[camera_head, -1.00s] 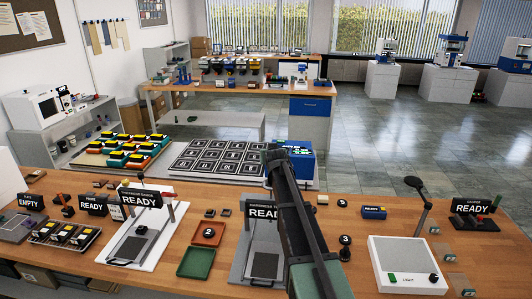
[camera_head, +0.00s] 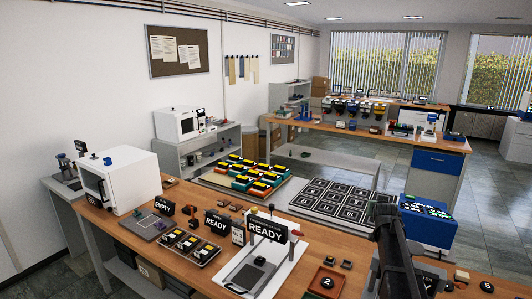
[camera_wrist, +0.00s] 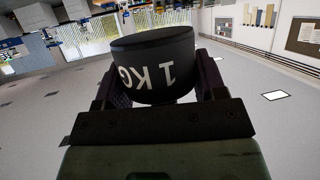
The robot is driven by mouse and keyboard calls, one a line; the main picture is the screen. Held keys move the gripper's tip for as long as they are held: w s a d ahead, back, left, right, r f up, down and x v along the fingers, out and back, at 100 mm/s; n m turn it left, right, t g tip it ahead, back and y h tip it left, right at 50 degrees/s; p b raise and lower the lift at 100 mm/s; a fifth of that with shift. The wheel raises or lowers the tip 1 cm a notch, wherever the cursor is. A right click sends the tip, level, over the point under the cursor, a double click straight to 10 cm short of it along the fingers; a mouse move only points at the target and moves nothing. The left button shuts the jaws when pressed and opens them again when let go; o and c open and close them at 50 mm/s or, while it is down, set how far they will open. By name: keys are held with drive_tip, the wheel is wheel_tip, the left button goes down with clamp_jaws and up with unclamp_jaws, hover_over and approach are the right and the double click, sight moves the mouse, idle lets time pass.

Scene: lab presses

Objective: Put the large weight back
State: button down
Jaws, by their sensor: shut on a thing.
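The large weight (camera_wrist: 153,62) is a black cylinder with white "1 KG" lettering, upside down in the wrist view. My gripper (camera_wrist: 155,85) is shut on it, with a dark finger on either side. In the head view my arm rises at the lower right, and the gripper end (camera_head: 387,212) is at its top, in front of the blue box; the weight cannot be made out there. The place for the weight cannot be identified for certain.
The wooden bench (camera_head: 120,228) holds a white press (camera_head: 268,262) with a READY sign, a dark rack (camera_head: 190,245), a white oven (camera_head: 124,180) and a red tray (camera_head: 327,283) with a black disc marked 2. A blue box (camera_head: 430,220) stands behind my arm.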

wheel_tip(320, 180, down, 13)
drive_tip(key=b, duration=1.2)
drive_tip(key=shift+s+d, duration=0.15)
drive_tip(key=shift+d, duration=0.15)
